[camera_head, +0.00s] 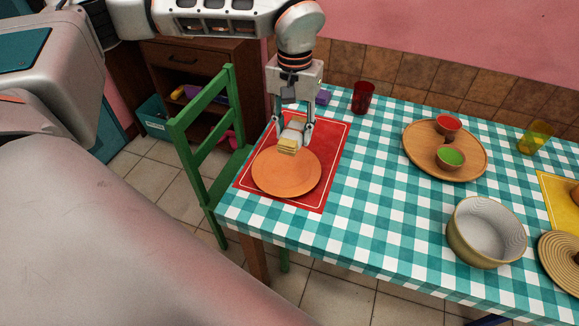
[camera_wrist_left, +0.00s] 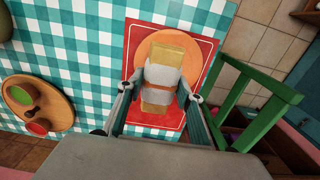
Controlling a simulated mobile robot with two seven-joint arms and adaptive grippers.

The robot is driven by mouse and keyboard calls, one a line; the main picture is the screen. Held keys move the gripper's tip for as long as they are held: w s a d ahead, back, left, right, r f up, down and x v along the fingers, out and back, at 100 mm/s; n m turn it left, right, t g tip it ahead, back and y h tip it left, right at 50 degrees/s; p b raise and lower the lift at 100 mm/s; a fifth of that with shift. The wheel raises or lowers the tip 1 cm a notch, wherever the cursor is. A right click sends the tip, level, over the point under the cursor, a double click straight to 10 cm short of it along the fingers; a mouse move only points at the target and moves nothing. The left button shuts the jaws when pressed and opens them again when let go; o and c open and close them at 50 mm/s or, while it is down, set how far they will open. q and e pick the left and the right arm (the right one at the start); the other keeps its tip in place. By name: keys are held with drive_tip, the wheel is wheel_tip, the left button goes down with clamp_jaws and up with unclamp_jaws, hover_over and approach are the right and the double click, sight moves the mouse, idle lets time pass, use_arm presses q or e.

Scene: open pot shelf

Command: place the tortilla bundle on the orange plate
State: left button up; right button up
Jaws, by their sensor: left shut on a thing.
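The tortilla bundle (camera_head: 288,146) is yellowish with a pale wrap around its middle; in the left wrist view the bundle (camera_wrist_left: 163,78) also shows an orange-brown band. My left gripper (camera_head: 293,138) points down and is shut on the bundle, one finger on each side. The orange plate (camera_head: 285,177) lies on a red placemat on the table. The bundle is at the plate's far edge in the head view and overlaps the plate (camera_wrist_left: 145,50) in the left wrist view. I cannot tell whether it touches the plate. My right gripper is not in view.
The red placemat (camera_head: 332,150) lies on the checkered tablecloth. A dark red cup (camera_head: 362,98) stands behind it. A green chair (camera_head: 203,150) is at the left. A wooden tray (camera_head: 421,153) with two sauce bowls and a large pot (camera_head: 485,233) stand to the right.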

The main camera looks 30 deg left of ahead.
use_arm(q)
hover_over(293, 179)
wheel_tip(293, 179, down, 9)
drive_tip(key=shift+f+b, duration=0.15)
drive_tip(key=shift+b, duration=0.25)
drive_tip(key=shift+f, duration=2.5)
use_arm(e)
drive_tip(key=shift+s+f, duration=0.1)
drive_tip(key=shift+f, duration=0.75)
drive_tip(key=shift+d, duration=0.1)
use_arm(q)
drive_tip(key=shift+f+b, duration=0.2)
drive_tip(key=shift+b, duration=0.1)
drive_tip(key=o, duration=1.2)
drive_tip(key=shift+o, duration=0.2)
drive_tip(key=shift+r, duration=0.1)
wheel_tip(293, 179, up, 12)
drive_tip(key=shift+r+p, duration=0.1)
drive_tip(key=shift+p, duration=0.6)
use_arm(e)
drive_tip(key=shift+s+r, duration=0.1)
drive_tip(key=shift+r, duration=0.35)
